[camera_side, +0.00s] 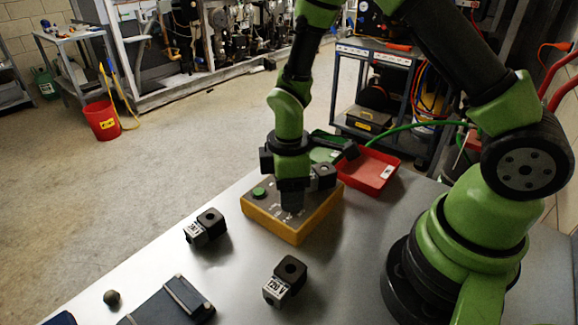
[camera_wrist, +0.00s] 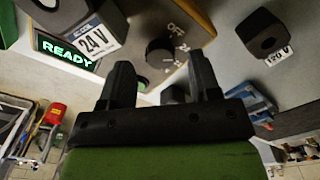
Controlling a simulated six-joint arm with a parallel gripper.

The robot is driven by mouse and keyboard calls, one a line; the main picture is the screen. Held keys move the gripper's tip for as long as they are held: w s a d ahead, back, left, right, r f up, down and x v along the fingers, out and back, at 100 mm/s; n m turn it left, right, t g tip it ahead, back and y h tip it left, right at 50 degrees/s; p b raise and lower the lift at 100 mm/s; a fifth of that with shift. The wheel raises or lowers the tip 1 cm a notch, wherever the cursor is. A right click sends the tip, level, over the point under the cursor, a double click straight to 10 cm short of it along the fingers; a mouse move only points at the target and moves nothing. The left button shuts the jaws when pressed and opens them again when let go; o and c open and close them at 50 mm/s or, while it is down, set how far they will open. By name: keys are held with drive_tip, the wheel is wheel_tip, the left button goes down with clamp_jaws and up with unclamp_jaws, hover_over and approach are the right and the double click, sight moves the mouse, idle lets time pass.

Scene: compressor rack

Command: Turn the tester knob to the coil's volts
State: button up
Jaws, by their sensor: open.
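The tester (camera_side: 300,228) is a yellow-sided box with a grey top and a green button, on the metal bench. Its round black knob (camera_wrist: 160,56) shows in the wrist view, with white markings around it; I cannot read its setting. A black coil labelled 24 V (camera_wrist: 97,38) is at the tester, beside a green lit READY display (camera_wrist: 66,51). In the side view this coil (camera_side: 323,175) is partly behind my gripper. My gripper (camera_side: 292,208) points down over the tester top. In the wrist view its open fingers (camera_wrist: 161,72) appear on either side of the knob; contact is unclear.
A red tray (camera_side: 391,178) and green tray (camera_side: 326,154) lie behind. A dark fixture (camera_side: 165,305) is front left.

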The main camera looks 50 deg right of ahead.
wheel_tip(320, 180, up, 7)
drive_tip(key=shift+r, duration=0.5)
drive_tip(key=s+r+m+t+y, duration=0.2)
drive_tip(key=s+r+m+t, duration=0.5)
drive_tip(key=s+r+m, duration=0.6)
wheel_tip(320, 180, up, 3)
drive_tip(key=shift+s+r+m, duration=0.2)
drive_tip(key=shift+s+m, duration=0.05)
drive_tip(key=shift+m, duration=0.05)
